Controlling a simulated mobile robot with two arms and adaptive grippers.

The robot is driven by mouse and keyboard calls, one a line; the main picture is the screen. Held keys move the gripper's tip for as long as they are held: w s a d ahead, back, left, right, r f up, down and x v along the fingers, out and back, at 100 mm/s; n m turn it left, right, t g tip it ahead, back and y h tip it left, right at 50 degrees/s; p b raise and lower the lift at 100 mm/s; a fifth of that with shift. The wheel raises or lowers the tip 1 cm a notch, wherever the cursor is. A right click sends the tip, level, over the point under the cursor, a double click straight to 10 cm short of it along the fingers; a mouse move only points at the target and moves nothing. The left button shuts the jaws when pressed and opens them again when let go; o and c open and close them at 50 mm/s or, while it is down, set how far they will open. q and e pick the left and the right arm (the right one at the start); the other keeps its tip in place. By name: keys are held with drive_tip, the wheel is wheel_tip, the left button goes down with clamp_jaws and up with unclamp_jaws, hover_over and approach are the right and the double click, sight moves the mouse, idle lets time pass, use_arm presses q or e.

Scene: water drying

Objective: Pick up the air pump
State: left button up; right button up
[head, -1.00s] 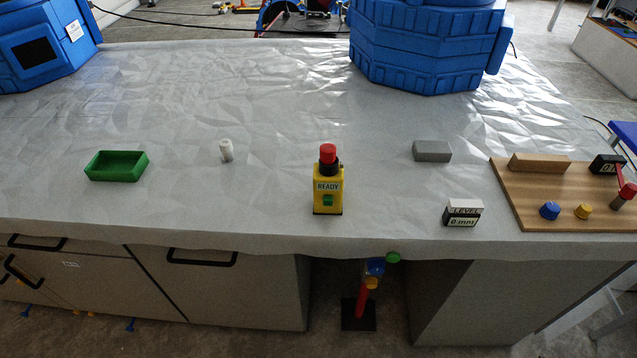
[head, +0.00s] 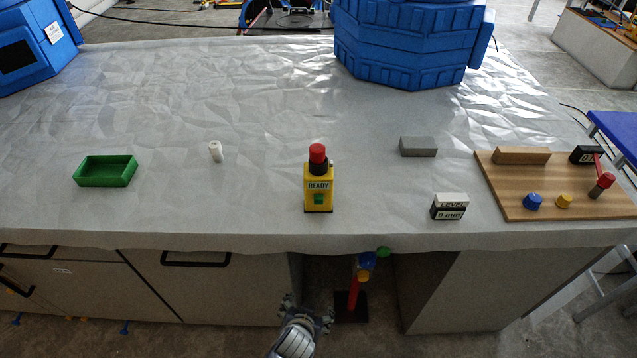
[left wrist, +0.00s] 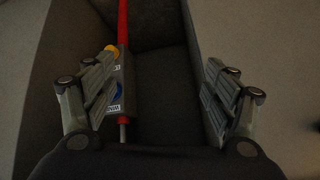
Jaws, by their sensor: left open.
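No label naming an air pump is readable. A red upright device (head: 356,284) with blue, yellow and green parts and a black base stands in the gap under the table. In the left wrist view a red rod (left wrist: 122,20) joins a grey body (left wrist: 125,85) with yellow and blue parts and a partly hidden label; this looks like the same device. My left gripper (head: 308,308) is low in front of the gap, left of the device. In its wrist view the fingers (left wrist: 162,65) are apart and empty; the left finger overlaps the device's grey body. My right gripper is not in view.
On the table (head: 120,215) stand a green tray (head: 105,183), a white cylinder (head: 215,152), a yellow READY box with a red button (head: 318,190), a grey block (head: 418,147), a level display (head: 450,208) and a wooden board (head: 500,200). Cabinets (head: 215,290) flank the gap.

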use_arm(q)
drive_tip(key=w+d+r+n+t, duration=0.1)
drive_tip(key=w+d+r+t, duration=0.15)
drive_tip(key=r, duration=0.75)
drive_tip(key=w+d+r+n+t, duration=0.1)
drive_tip(key=w+r, duration=0.3)
drive_tip(key=r, duration=0.6)
drive_tip(key=n+t+y+p, duration=0.1)
drive_tip(key=n+t+p, duration=0.1)
approach(318, 186)
drive_tip(key=x, duration=0.5)
drive_tip(key=shift+w+p, duration=0.3)
drive_tip(key=shift+w+f+p, duration=0.15)
drive_tip(key=shift+w+p, duration=0.2)
drive_tip(key=p+x, duration=0.1)
drive_tip(key=x, duration=0.2)
drive_tip(key=shift+w+f+p, duration=0.3)
drive_tip(key=shift+w+f, duration=0.1)
drive_tip(key=shift+w, duration=0.15)
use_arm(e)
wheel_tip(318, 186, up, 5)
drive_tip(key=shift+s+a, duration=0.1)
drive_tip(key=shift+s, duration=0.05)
use_arm(q)
drive_tip(key=c, duration=1.2)
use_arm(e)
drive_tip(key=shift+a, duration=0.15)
